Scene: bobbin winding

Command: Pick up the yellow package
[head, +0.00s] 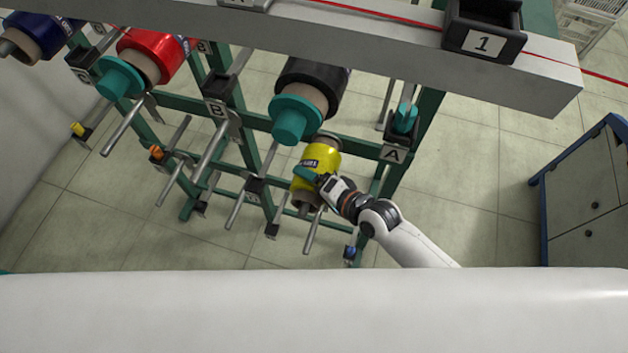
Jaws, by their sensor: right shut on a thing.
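The yellow package (322,156) is a yellow spool on a brown core, near the middle of the head view, at the lower part of the green rack. My right gripper (312,178) comes in from the right and is shut on its near side. The gripper hides part of the package's front. I cannot tell whether the package still sits on a rod. My left gripper is not in view.
A black spool (313,88), a red spool (155,52) and a blue spool (38,28) hang on the green rack (255,121). Bare metal rods (235,203) stick out nearby. A grey beam (400,42) crosses above. A blue-edged cabinet (580,205) stands right, with clear floor between.

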